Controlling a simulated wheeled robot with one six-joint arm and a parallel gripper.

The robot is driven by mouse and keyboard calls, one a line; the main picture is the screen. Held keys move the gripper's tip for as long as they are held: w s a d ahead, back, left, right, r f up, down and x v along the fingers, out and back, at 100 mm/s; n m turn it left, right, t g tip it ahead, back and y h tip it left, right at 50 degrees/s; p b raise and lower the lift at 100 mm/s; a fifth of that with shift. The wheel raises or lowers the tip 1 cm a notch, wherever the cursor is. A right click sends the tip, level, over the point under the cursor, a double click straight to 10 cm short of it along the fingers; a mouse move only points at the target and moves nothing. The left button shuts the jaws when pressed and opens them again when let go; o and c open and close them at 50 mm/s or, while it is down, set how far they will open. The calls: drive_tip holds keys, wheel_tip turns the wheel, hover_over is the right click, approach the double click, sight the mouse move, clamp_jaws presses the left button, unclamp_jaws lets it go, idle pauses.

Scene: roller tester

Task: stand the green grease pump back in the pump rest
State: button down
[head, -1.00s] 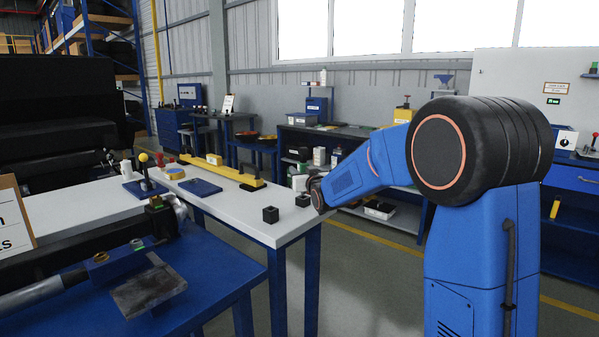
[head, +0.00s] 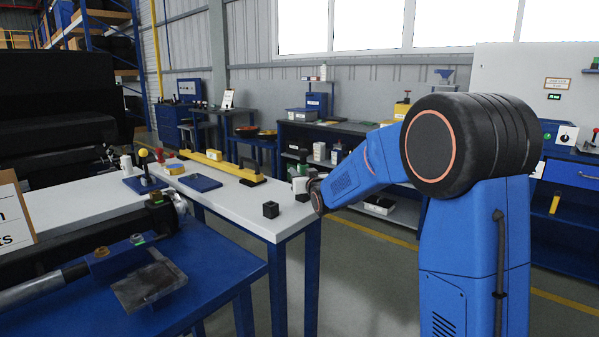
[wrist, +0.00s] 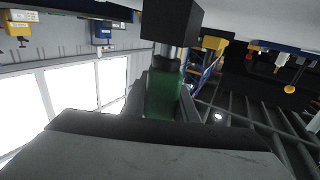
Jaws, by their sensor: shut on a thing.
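In the wrist view, which is upside down, my gripper (wrist: 163,92) is shut on the green grease pump (wrist: 163,98). A grey collar shows at the pump's end, and a black block (wrist: 172,20) lies just beyond it toward the white table top. I cannot tell whether the pump is seated in that block or only in line with it. Another black block (head: 270,209) stands nearer the front edge.
A yellow bar (head: 222,164), a blue plate (head: 199,182) and a knobbed lever unit (head: 145,181) are on the white table. A blue bench (head: 205,288) with a metal plate stands in front. Open floor lies to the right.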

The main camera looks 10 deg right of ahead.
drive_tip(key=shift+f, duration=0.6)
drive_tip(key=c, duration=1.3)
unclamp_jaws()
drive_tip(key=shift+c, duration=0.2)
drive_tip(key=s+d+f+g, duration=0.1)
drive_tip(key=s+f+g, duration=0.3)
drive_tip(key=s, duration=1.6)
drive_tip(key=s+d+f+g+h, duration=0.1)
drive_tip(key=s+f+g, duration=0.3)
drive_tip(key=s, duration=1.6)
drive_tip(key=s+d+f+m+g, duration=0.1)
drive_tip(key=s+d+f+g, duration=0.2)
drive_tip(key=s, duration=1.7)
drive_tip(key=shift+f+g+h, duration=0.4)
drive_tip(key=shift+f+g, duration=0.15)
drive_tip(key=shift+g, duration=0.45)
